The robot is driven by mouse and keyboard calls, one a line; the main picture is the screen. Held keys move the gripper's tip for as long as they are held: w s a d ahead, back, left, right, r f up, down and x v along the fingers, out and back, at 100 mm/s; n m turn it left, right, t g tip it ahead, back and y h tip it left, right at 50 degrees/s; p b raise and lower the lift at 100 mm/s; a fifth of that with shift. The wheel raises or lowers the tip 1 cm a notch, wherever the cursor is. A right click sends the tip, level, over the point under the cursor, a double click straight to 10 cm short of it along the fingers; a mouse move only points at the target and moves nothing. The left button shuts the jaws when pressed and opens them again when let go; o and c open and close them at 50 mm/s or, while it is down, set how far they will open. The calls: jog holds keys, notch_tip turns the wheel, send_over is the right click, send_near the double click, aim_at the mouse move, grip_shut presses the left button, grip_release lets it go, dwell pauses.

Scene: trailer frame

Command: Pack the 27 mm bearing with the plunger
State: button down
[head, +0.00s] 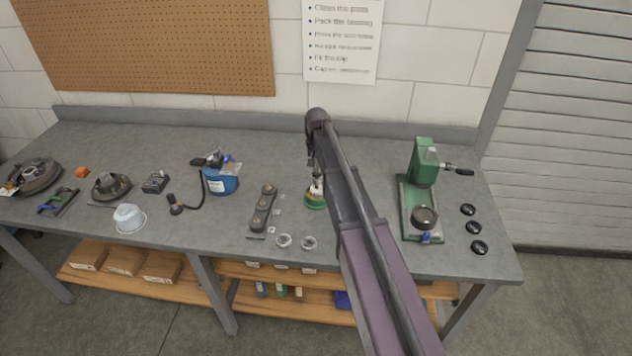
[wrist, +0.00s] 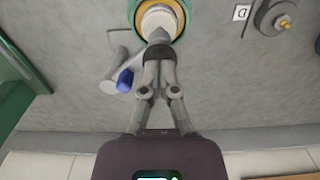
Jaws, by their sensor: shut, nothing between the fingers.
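A bearing packer with a green base (head: 315,203) stands near the middle of the bench; a pale round top, likely its plunger, shows above it. The wrist view shows the green and yellow rim (wrist: 184,10) around the white plunger top (wrist: 158,18). My gripper (wrist: 159,50) is shut and empty, its tips at the near edge of the plunger top; I cannot tell whether they touch. In the head view my gripper (head: 316,178) is just above the packer. Two metal rings (head: 284,241) lie at the front; their sizes are unreadable. Any bearing inside the packer is hidden.
A grey holder (head: 263,208) with small labelled parts stands left of the packer. A green press (head: 421,190) is to the right, with black caps (head: 473,228) beyond it. A blue tub (head: 221,183) and hub parts (head: 111,187) are left. The wall backs the bench.

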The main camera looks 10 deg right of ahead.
jog(key=shift+f, duration=0.35)
jog(key=shift+f+b, duration=0.15)
jog(key=shift+b, duration=0.25)
jog(key=shift+r+p, duration=1.35)
jog(key=shift+f, duration=0.2)
